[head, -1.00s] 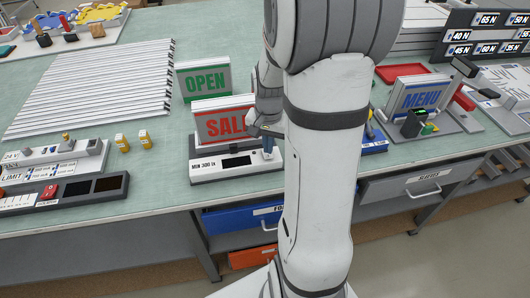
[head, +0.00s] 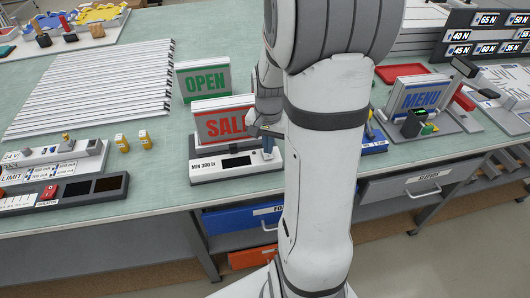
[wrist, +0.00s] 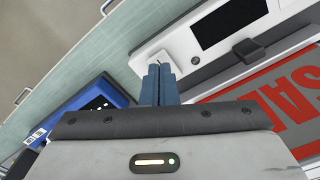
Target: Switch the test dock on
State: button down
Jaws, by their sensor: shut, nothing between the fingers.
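The test dock, a white base (head: 208,177) labelled "MIN 300 lx", stands at the bench's front edge, with a dark display window. A grey-framed red sign (head: 222,124) stands just behind its front strip, its right end hidden by my arm. My gripper (head: 267,146) points down over the dock's right end. In the wrist view its blue fingers (wrist: 160,72) are shut and empty, tips over a pale square part (wrist: 166,58) on the dock (wrist: 183,43). The fingers partly cover this part, so its state and any contact are unclear. The window (wrist: 228,20) looks dark.
A green "OPEN" sign (head: 205,80) stands behind. A blue device (wrist: 100,100) lies close beside the fingers in the wrist view. A "MENU" stand (head: 415,98) is to the right. Small yellow bottles (head: 145,139) and a grey switch panel (head: 60,199) are left.

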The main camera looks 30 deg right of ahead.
aim_at(268, 156)
jog(key=shift+f+b, duration=0.7)
jog(key=shift+f, duration=0.2)
dwell(0.8)
jog(key=shift+r, duration=0.1)
jog(key=shift+r+p, duration=2.65)
jog(key=shift+r, duration=0.85)
jog(key=shift+f, duration=0.1)
jog(key=s+a+r+n+t, duration=0.3)
jog(key=s+a+r+n, duration=0.6)
jog(key=s+a+r, duration=0.2)
jog(key=shift+s+a, duration=0.9)
